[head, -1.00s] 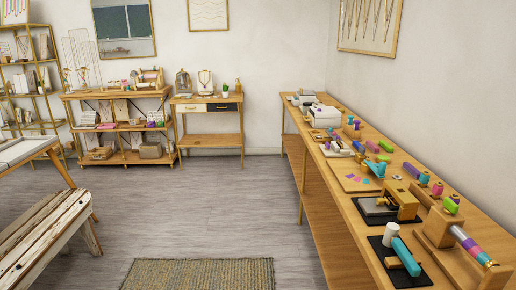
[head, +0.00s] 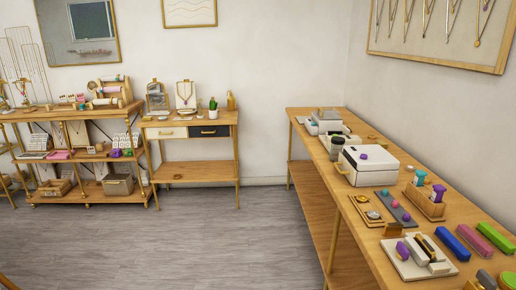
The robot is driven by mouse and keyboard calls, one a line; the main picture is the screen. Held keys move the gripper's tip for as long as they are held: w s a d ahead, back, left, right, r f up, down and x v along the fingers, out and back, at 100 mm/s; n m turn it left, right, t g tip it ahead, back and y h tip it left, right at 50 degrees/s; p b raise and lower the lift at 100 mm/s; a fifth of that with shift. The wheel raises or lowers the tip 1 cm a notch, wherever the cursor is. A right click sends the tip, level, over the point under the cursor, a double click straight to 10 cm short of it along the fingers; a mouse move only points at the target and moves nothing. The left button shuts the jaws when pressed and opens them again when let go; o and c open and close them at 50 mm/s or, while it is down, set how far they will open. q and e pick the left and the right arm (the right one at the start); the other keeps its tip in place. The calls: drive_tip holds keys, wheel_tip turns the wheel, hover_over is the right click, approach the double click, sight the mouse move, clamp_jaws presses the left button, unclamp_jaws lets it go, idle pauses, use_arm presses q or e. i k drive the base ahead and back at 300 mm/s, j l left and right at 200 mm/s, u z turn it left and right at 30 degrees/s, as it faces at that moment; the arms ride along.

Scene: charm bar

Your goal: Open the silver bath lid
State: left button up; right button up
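A small box with a grey, silver-looking top (head: 327,115) stands at the far end of the long wooden workbench (head: 330,195) on the right. It may be the silver bath, but it is too small to tell, and its top looks closed. A larger white box (head: 368,166) stands nearer on the same bench. Its white top is down, a purple knob (head: 364,156) shows on it, and a gold handle (head: 343,171) is at its left. Neither of my grippers is in view.
A dark cup (head: 337,149) stands between the two boxes. Trays, colored rolls and a white press-like tool (head: 420,256) crowd the bench's near part. A drawer table (head: 190,133) and shelves (head: 80,150) line the back wall. The grey floor (head: 200,245) left of the bench is clear.

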sight(327, 112)
drive_tip(key=i+z, duration=0.2)
drive_tip(key=i, duration=0.25)
drive_tip(key=i+j+z, duration=0.15)
drive_tip(key=i, duration=0.25)
drive_tip(key=i+j+z, duration=0.2)
drive_tip(key=i, duration=0.25)
drive_tip(key=i+j+z, duration=0.15)
drive_tip(key=i, duration=0.3)
